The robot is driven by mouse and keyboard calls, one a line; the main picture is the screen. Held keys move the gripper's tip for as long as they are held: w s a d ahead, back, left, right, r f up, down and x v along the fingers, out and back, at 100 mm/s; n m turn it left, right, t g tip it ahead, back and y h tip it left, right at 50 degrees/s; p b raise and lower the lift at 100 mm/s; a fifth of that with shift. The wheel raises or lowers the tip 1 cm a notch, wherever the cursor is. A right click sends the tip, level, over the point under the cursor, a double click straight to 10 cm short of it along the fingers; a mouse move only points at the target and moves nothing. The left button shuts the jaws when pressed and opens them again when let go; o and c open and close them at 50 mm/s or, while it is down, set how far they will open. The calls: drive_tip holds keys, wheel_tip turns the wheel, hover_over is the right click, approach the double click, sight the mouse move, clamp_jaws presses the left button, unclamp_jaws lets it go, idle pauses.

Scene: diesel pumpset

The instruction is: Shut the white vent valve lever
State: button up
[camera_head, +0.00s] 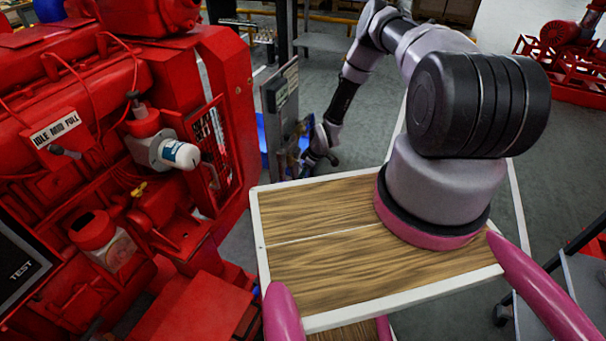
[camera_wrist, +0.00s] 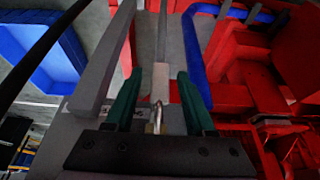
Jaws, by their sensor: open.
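In the wrist view, my gripper (camera_wrist: 158,84) is open, with one green finger on each side of a narrow whitish piece (camera_wrist: 160,76). This piece looks like the vent valve lever. A small brass-coloured fitting (camera_wrist: 155,118) shows just below it, also between the fingers. I see gaps beside the whitish piece, but cannot tell whether a finger touches it. In the head view, my gripper (camera_head: 318,162) is low beside a grey upright panel (camera_head: 278,100) with brass-coloured parts (camera_head: 297,143). The lever is too small and covered to make out there.
The red diesel pumpset (camera_head: 75,90) fills the left, with a white filter (camera_head: 180,154). A blue container (camera_head: 266,132) stands behind the panel; blue (camera_wrist: 45,52) also shows at left in the wrist view. Grey bars flank my gripper closely. Open floor (camera_head: 350,135) lies right of the panel.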

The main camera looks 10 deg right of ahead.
clamp_jaws()
idle(1.4)
